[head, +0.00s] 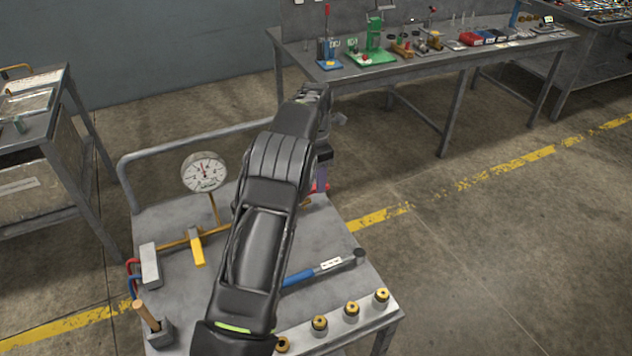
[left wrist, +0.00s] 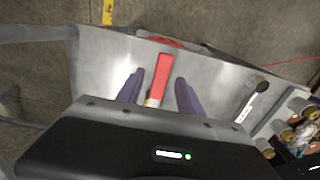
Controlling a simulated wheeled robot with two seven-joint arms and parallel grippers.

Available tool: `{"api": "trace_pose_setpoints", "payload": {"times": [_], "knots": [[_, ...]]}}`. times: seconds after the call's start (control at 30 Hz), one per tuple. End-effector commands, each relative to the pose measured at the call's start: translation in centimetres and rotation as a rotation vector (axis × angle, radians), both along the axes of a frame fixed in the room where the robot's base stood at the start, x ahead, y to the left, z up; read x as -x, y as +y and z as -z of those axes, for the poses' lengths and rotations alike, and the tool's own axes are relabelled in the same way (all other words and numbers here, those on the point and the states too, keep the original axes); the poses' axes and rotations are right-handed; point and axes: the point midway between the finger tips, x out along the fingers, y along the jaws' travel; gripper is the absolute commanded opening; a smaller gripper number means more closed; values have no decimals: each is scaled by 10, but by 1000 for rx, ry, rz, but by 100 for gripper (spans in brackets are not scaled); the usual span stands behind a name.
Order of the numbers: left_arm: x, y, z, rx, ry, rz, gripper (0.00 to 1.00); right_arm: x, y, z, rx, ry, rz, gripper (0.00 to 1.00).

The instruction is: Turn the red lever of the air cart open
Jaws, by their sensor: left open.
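The air cart (head: 180,222) stands in front of me with a grey top. Its red lever (left wrist: 160,76) shows in the left wrist view as a straight red bar, with a bit of brass at its lower end. My left gripper (head: 321,177) is over the cart top, and its purple fingers are mostly hidden by my arm in the head view. In the left wrist view the fingers are apart, one on each side of the lever, with gaps showing; I cannot tell their height over it. My right gripper is not in view.
The cart also carries a dial gauge (head: 204,172), a yellow lever (head: 196,247), a blue-handled tool (head: 299,276), several brass-topped fittings (head: 351,310) and a wooden-handled item (head: 146,316). A workbench (head: 430,66) stands behind, and another table (head: 35,130) at left.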

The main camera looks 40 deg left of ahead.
Motion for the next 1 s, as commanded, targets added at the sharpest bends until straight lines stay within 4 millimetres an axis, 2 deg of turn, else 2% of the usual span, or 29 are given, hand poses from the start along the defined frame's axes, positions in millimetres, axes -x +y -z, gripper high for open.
{"api": "trace_pose_setpoints", "payload": {"times": [0.23, 0.4, 1.0], "knots": [[-1, 1, -42, -2, -5, -1, 44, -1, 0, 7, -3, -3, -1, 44], [0, 0, -59, -1, -2, -1, 44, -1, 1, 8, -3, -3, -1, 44], [0, 0, -62, 0, -1, -1, 44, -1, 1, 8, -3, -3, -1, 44]]}}
